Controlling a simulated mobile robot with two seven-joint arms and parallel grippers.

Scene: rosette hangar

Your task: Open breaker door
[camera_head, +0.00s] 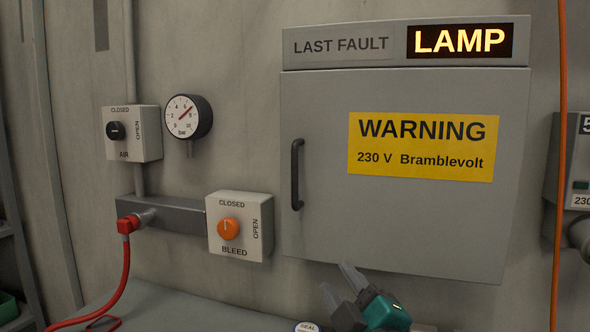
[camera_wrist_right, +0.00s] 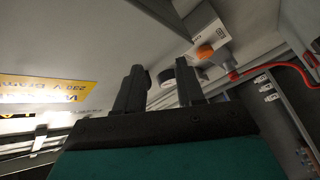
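The breaker door (camera_head: 420,220) is a grey cabinet door with a yellow warning label (camera_head: 421,147); it looks closed. Its dark vertical handle (camera_head: 297,174) is on the door's left side. My right gripper (camera_head: 334,276) is below the handle and to its right, near the door's lower edge. Its two fingers are apart with nothing between them; they also show in the right wrist view (camera_wrist_right: 159,66). The yellow label (camera_wrist_right: 45,88) shows at the left of that view. I cannot make out the handle clearly there. My left gripper is not in view.
Left of the door are the BLEED box with an orange knob (camera_head: 229,229), the AIR box (camera_head: 132,133), a gauge (camera_head: 187,116) and a red hose (camera_head: 125,265). An orange cable (camera_head: 560,160) hangs at the right. A lit LAMP sign (camera_head: 460,41) is above the door.

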